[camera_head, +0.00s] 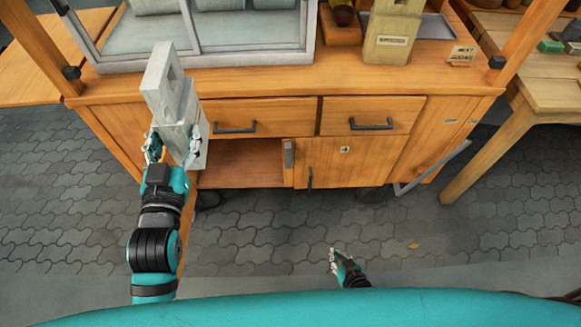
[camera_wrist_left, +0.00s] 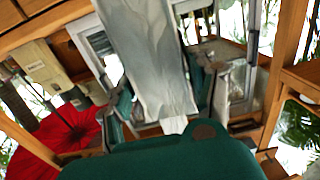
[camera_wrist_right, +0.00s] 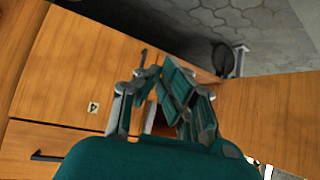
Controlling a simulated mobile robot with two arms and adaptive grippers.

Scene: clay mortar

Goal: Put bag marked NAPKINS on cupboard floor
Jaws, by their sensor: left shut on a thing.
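A cupboard door marked 4 (camera_head: 345,160) is right of the opening. Two drawers with dark handles (camera_head: 235,128) are above. A glass case (camera_head: 200,35) and a labelled pale bag (camera_head: 392,35) stand on the top. A wooden table (camera_head: 545,85) is at right. The paved floor in front is clear.

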